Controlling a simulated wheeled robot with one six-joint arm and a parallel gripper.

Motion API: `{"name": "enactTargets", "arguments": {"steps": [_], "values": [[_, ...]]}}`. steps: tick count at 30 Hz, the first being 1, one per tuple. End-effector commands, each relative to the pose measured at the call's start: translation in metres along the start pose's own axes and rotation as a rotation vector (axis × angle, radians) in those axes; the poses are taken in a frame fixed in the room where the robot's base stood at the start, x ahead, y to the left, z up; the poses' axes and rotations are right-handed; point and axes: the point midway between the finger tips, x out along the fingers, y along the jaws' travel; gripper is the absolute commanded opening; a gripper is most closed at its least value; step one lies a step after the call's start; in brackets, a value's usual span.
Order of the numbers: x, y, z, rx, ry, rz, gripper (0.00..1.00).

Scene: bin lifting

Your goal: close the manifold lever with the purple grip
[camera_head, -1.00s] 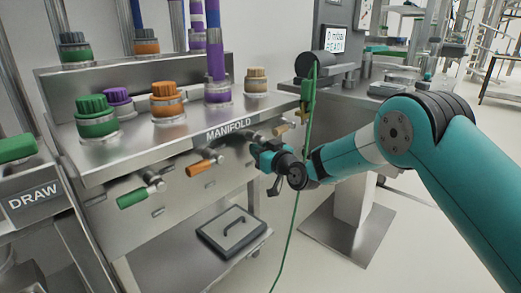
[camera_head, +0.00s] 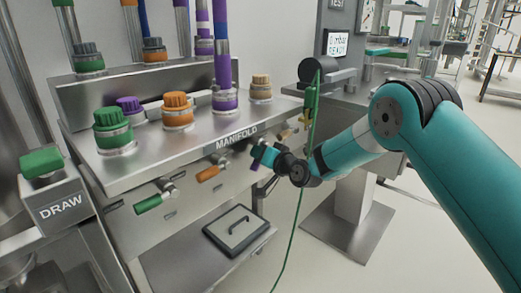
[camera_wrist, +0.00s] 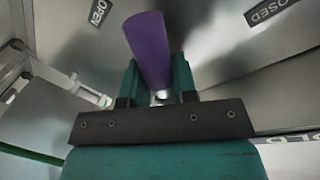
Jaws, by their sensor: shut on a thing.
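The manifold lever's purple grip (camera_wrist: 150,50) stands between the two teal fingers of my gripper (camera_wrist: 158,85) in the wrist view. My gripper is shut on it. The grip leans slightly left there, its far end between an OPEN label (camera_wrist: 98,12) and a CLOSED label (camera_wrist: 268,11). In the head view my gripper (camera_head: 257,156) is at the manifold's front face, right of the orange-grip lever. A small bit of the purple grip (camera_head: 256,191) shows below it; the lever's pivot is mostly hidden.
The orange-grip lever (camera_head: 208,174) and green-grip lever (camera_head: 148,204) lie to the left on the manifold (camera_head: 200,148). A tan-grip lever (camera_head: 304,119) is to the right. A green cable (camera_head: 293,225) hangs beside my arm.

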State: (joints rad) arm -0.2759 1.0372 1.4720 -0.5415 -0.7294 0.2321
Motion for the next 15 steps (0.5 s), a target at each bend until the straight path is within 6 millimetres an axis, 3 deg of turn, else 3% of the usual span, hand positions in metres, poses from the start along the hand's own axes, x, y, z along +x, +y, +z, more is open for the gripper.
{"name": "enactTargets", "arguments": {"steps": [15], "values": [[-0.003, -0.015, -0.005, 0.479, -0.098, 0.001, 0.0]]}}
